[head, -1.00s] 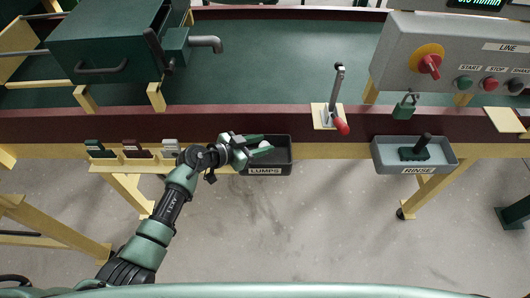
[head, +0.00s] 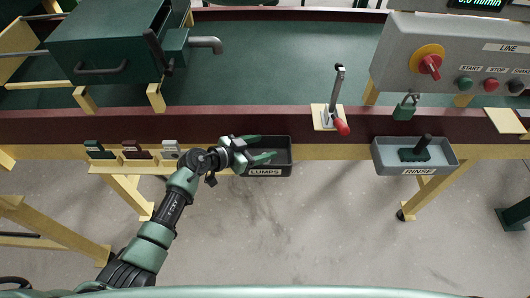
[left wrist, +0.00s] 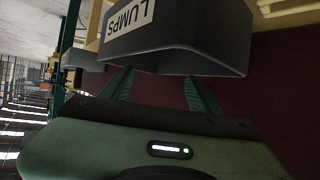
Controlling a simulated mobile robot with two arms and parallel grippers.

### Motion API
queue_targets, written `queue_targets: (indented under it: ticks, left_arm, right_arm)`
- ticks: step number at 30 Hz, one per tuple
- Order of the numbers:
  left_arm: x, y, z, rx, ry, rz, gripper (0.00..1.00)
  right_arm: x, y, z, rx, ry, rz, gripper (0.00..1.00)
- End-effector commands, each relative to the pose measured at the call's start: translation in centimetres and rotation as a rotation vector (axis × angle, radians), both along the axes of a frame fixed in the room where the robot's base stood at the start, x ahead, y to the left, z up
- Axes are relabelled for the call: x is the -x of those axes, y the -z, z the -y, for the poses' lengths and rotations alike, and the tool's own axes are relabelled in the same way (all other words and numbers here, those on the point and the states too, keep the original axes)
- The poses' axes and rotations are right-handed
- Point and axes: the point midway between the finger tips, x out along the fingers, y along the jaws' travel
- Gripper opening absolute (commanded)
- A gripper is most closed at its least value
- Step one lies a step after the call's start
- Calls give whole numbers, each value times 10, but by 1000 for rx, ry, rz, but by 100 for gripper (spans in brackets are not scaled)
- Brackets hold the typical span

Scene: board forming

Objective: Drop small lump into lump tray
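The lump tray (head: 288,158) is a dark open box marked LUMPS on the front side of the table. My left gripper (head: 266,148) is over the left part of the tray, with its two fingers spread apart and nothing seen between them. In the left wrist view, the tray (left wrist: 200,50) is just beyond the spread fingers (left wrist: 158,84). The small white lump does not show in either view now; most of the tray's inside is hidden by the gripper and shadow. My right gripper is not in view.
A grey RINSE tray (head: 455,163) with a dark-handled tool (head: 421,150) hangs to the right. A red-tipped lever (head: 340,105) stands on the edge between. A small rack (head: 130,165) with several coloured pieces is left of my gripper. Open floor lies in front.

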Motion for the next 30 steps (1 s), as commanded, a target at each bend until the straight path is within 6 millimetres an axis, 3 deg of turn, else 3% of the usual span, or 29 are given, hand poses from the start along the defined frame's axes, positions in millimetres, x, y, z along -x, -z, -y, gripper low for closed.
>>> queue_targets:
  ticks: [8, 21, 30]
  left_arm:
    - [3, -2, -5, -2, 0, 0, 62]
    - [39, -30, -52, -2, 0, 0, 62]
    - [42, -34, -56, 1, 0, -1, 62]
  right_arm:
    - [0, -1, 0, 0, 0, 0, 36]
    - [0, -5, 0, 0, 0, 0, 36]
    - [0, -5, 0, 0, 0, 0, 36]
